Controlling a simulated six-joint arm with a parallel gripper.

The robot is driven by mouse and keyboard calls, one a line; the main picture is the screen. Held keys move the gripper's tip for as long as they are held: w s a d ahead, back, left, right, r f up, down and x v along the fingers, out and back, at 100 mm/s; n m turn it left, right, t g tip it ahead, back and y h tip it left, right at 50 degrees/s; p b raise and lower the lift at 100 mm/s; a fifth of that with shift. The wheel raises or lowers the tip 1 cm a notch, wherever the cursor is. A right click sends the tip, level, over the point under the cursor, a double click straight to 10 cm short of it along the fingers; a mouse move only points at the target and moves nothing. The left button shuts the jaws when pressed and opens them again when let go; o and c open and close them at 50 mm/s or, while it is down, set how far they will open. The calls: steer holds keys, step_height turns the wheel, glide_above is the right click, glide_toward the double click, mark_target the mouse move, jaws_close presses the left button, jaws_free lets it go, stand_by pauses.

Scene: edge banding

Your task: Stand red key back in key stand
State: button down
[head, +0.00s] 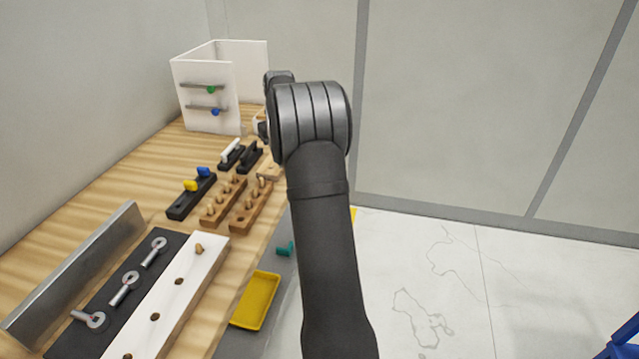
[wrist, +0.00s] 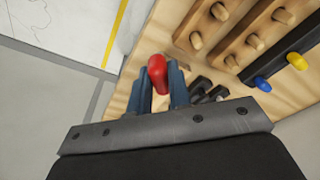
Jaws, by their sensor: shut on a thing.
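My gripper (wrist: 159,88) is shut on the red key (wrist: 157,70). The key's rounded red head shows between the two blue fingers in the wrist view; its lower part is hidden. In the head view the gripper and red key are hidden behind my arm. The black key stand (head: 181,209) lies on the wooden bench left of my arm, with a yellow key (head: 190,185) and a blue key (head: 204,172) in it. In the wrist view the stand (wrist: 283,53) is at the upper right, apart from the red key, with the blue key (wrist: 262,84) and yellow key (wrist: 297,60).
Two wooden peg blocks (head: 222,202) lie just right of the key stand. Black holders (head: 250,158) lie behind it. A white panel box (head: 202,70) stands at the back. A yellow tray (head: 255,300) and a white holed board (head: 170,300) are nearer.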

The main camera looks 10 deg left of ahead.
steer(key=s+a+r+n, duration=0.2)
steer(key=s+a, duration=0.1)
steer(key=a, duration=0.3)
steer(key=s+a+r+n, duration=0.1)
steer(key=s+a+r, duration=0.1)
steer(key=a, duration=0.4)
steer(key=s+a+f+n+g, duration=0.1)
steer(key=s+a+f+n, duration=0.15)
steer(key=s+a, duration=0.4)
steer(key=s+a+f+n, duration=0.2)
steer(key=s+a+n, duration=0.2)
steer(key=s+a, duration=0.25)
steer(key=shift+m, duration=0.25)
steer(key=shift+w+a+f, duration=0.15)
steer(key=shift+f, duration=0.95)
steer(key=shift+w+a+f, duration=0.1)
steer(key=shift+a+f, duration=0.05)
steer(key=shift+f, duration=0.95)
steer(key=shift+f, duration=1.3)
steer(key=c, duration=1.3)
jaws_free()
steer(key=shift+o, duration=0.2)
steer(key=shift+r, duration=0.1)
